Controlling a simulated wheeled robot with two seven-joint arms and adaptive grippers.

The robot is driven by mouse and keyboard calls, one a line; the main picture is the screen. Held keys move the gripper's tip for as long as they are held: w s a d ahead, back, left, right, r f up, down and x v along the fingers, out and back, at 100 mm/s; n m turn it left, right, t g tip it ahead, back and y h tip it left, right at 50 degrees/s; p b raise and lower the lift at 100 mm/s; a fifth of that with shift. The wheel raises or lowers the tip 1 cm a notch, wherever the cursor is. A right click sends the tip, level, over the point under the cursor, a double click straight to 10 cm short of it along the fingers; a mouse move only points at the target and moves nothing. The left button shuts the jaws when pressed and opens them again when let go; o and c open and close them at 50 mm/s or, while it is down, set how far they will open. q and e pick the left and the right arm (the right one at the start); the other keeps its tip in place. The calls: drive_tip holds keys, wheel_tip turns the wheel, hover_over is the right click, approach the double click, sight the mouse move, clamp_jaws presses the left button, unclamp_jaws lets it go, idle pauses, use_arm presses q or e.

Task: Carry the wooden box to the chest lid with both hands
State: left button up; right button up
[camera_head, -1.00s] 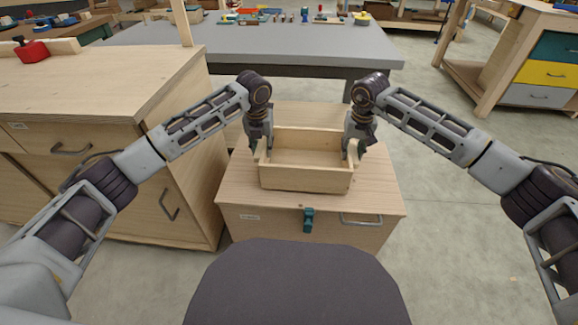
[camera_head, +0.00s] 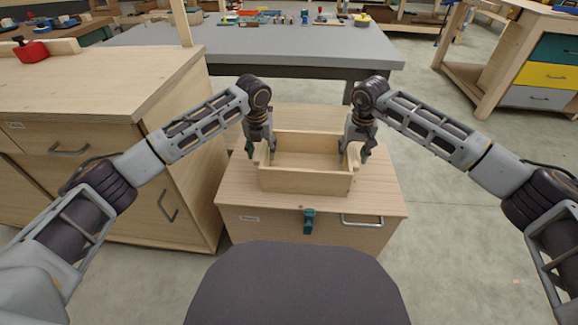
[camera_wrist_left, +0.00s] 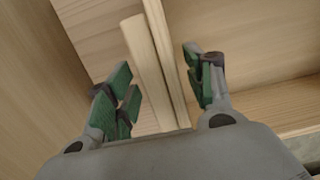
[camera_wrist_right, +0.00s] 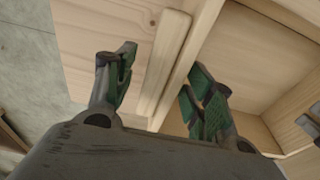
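The open-topped wooden box (camera_head: 305,183) sits level on the chest lid (camera_head: 380,190), a little left of its middle. My left gripper (camera_head: 262,154) is at the box's left end wall and my right gripper (camera_head: 354,153) at its right end wall. Both are open, one finger outside the wall and one inside. In the left wrist view a wooden strip on the end wall (camera_wrist_left: 147,65) lies between the spread green fingers, with gaps. In the right wrist view the strip on the other end wall (camera_wrist_right: 165,60) also lies between spread fingers.
A wooden cabinet (camera_head: 95,85) stands close on the left, near my left arm. A grey-topped table (camera_head: 250,45) with small items stands behind the chest. The chest has a green latch (camera_head: 309,220) and a metal handle (camera_head: 362,221) in front. Bare floor lies to the right.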

use_arm(q)
drive_tip(key=shift+r, duration=0.15)
use_arm(e)
drive_tip(key=shift+a, duration=0.1)
use_arm(q)
wheel_tip(320, 180, up, 12)
drive_tip(key=s, duration=0.1)
drive_tip(key=shift+s, duration=0.2)
idle(0.4)
drive_tip(key=shift+f, duration=0.2)
use_arm(e)
drive_tip(key=shift+r, duration=0.1)
wheel_tip(320, 180, up, 12)
drive_tip(key=s, duration=0.1)
drive_tip(key=shift+s, duration=0.25)
idle(0.4)
use_arm(q)
drive_tip(key=shift+r, duration=0.2)
idle(0.4)
wheel_tip(320, 180, up, 9)
drive_tip(key=p, duration=0.9)
drive_tip(key=shift+f, duration=0.15)
use_arm(e)
wheel_tip(320, 180, up, 9)
use_arm(q)
drive_tip(key=shift+r+p, duration=0.5)
drive_tip(key=shift+p, duration=0.05)
use_arm(e)
drive_tip(key=shift+r, duration=0.4)
